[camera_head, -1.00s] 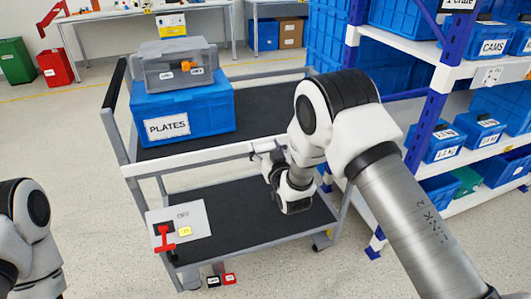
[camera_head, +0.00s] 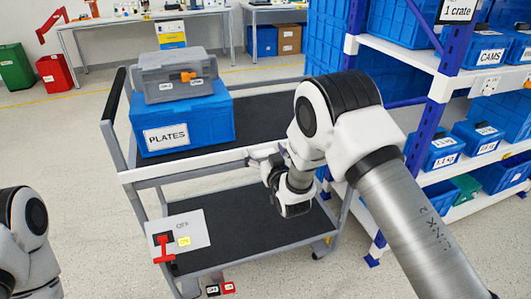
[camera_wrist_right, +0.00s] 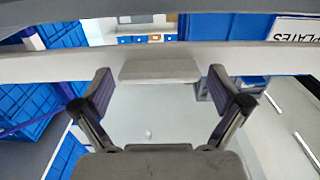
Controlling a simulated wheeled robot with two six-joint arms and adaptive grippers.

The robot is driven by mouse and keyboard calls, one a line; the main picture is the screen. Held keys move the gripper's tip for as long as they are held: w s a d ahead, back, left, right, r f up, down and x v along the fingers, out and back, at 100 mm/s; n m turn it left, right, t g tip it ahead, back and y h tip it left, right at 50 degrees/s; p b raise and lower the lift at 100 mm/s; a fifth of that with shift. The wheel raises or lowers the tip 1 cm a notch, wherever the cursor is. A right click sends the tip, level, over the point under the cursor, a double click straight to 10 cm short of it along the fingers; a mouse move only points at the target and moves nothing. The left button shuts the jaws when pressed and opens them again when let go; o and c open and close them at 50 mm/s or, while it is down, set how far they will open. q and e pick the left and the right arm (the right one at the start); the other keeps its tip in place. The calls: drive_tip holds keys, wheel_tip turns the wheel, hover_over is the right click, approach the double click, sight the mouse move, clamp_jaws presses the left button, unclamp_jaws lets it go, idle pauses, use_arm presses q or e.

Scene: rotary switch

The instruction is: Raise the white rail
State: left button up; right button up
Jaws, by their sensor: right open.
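The white rail (camera_head: 190,166) runs level along the near edge of the trolley's upper deck. It also crosses the right wrist view as a pale horizontal bar (camera_wrist_right: 55,68), with a lighter block (camera_wrist_right: 160,69) at its middle. My right gripper (camera_wrist_right: 160,80) is open, its two fingers apart on either side of that block and close to the rail. In the head view the right gripper (camera_head: 264,153) is by the right part of the rail, partly hidden by its own wrist. Contact cannot be told. The left gripper is out of view; only my left arm shows.
A blue PLATES crate (camera_head: 205,120) with a grey case (camera_head: 165,78) on it stands on the upper deck. A panel with a red switch handle (camera_head: 163,248) is at the trolley's lower left. Blue-posted shelving (camera_head: 425,115) stands close on the right.

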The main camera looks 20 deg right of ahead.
drive_tip(key=s, duration=1.2)
drive_tip(key=shift+d, duration=0.2)
drive_tip(key=s+d+f+m+g+h+p, duration=0.1)
drive_tip(key=s+d+f+g+p, duration=0.3)
drive_tip(key=s+f+g+p, duration=0.7)
drive_tip(key=s+f+g+b, duration=0.1)
drive_tip(key=s+f+g, duration=0.2)
drive_tip(key=s, duration=0.9)
drive_tip(key=s+f+g+b, duration=0.1)
drive_tip(key=s+f+g, duration=0.3)
drive_tip(key=s, duration=0.8)
drive_tip(key=shift+f+y, duration=0.3)
drive_tip(key=shift+f, duration=0.65)
drive_tip(key=shift+w, duration=0.1)
